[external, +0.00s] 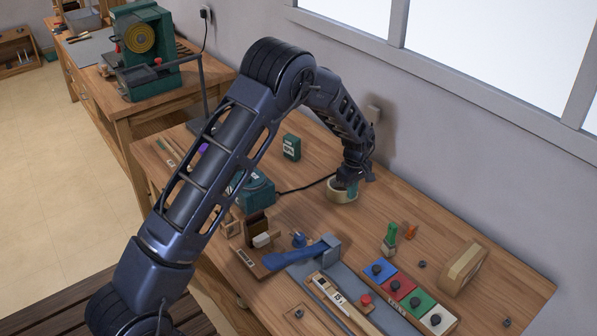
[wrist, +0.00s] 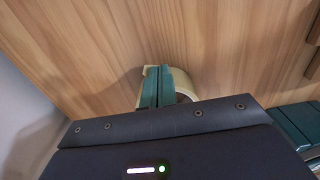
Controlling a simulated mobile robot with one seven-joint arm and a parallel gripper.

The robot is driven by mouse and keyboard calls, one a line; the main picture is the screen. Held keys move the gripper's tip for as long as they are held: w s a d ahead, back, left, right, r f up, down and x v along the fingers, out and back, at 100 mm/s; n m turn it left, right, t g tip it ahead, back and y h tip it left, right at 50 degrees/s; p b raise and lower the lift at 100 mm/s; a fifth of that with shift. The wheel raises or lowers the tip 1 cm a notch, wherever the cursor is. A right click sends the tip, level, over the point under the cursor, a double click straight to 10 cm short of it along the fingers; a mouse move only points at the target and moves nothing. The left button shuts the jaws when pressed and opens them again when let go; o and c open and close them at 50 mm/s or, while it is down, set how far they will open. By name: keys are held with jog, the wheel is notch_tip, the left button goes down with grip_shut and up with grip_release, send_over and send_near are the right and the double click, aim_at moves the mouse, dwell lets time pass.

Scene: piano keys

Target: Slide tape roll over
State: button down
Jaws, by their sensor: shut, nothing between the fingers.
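A cream tape roll (external: 341,193) lies flat on the wooden workbench (external: 420,240) near the wall. My gripper (external: 351,187) is shut and points down at the roll from above. In the wrist view the green fingers of my gripper (wrist: 157,88) are together, and the tape roll (wrist: 183,86) shows beside and behind them. The fingertips overlap the roll's ring in the picture. Whether they are inside the ring or just touch its edge I cannot tell. The lower part of the roll is hidden by the wrist in the wrist view.
A green box (external: 291,147) stands left of the roll, with a dark green device (external: 256,192) and its black cable nearby. A green-handled stamp (external: 389,238), coloured button panel (external: 404,296) and blue lever (external: 297,255) lie toward the front. Bare wood lies right of the roll.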

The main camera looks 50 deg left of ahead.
jog(key=a, duration=1.1)
jog(key=shift+a, duration=0.2)
jog(key=shift+d, duration=0.1)
